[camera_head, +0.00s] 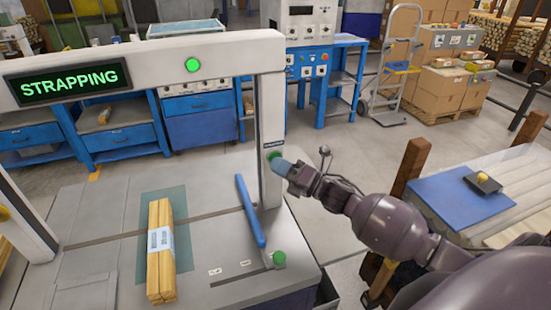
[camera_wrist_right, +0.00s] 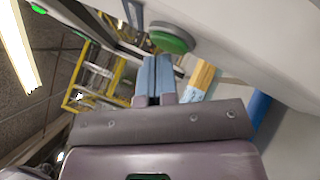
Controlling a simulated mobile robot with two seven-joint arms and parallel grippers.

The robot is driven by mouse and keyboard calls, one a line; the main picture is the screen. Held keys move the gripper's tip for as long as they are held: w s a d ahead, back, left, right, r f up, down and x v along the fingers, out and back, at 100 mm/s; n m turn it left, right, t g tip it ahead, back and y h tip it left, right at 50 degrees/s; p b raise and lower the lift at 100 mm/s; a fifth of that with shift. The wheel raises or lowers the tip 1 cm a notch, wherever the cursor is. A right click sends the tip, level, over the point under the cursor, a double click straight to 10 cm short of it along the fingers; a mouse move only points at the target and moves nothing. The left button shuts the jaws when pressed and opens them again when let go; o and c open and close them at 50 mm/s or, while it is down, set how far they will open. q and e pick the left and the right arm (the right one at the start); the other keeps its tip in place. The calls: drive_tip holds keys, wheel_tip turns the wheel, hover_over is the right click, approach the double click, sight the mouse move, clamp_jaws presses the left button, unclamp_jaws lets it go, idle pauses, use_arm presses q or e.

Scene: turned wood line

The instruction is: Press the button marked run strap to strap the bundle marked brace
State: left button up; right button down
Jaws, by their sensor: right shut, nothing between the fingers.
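A strapping machine's arch (camera_head: 270,110) stands over its table, with a lit green STRAPPING sign (camera_head: 68,82). A bundle of pale wood strips (camera_head: 160,215) lies on the dark green patch under the arch, wrapped with a label too small to read. A green button (camera_head: 275,156) sits on the right post below a small unreadable plate; it also shows in the right wrist view (camera_wrist_right: 166,43). My right gripper (camera_head: 282,166) is shut and empty, its blue fingertips (camera_wrist_right: 158,66) right at this button. I cannot tell if they touch it. My left gripper is out of view.
A blue bar (camera_head: 250,210) stands beside the bundle, and another green knob (camera_head: 279,259) is at the table's front right. A green lamp (camera_head: 193,65) glows on the crossbeam. A wooden post (camera_head: 408,165) and blue mat (camera_head: 450,200) are to the right.

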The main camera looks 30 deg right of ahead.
drive_tip(key=shift+s, duration=0.1)
idle(0.4)
drive_tip(key=shift+s+a+p, duration=0.15)
drive_tip(key=shift+s+p, duration=0.2)
drive_tip(key=shift+s, duration=0.3)
drive_tip(key=s+p, duration=0.1)
drive_tip(key=s, duration=0.1)
drive_tip(key=s+a, duration=0.1)
drive_tip(key=s, duration=0.2)
drive_tip(key=shift+a+p, duration=0.1)
drive_tip(key=shift+p, duration=0.25)
idle(0.7)
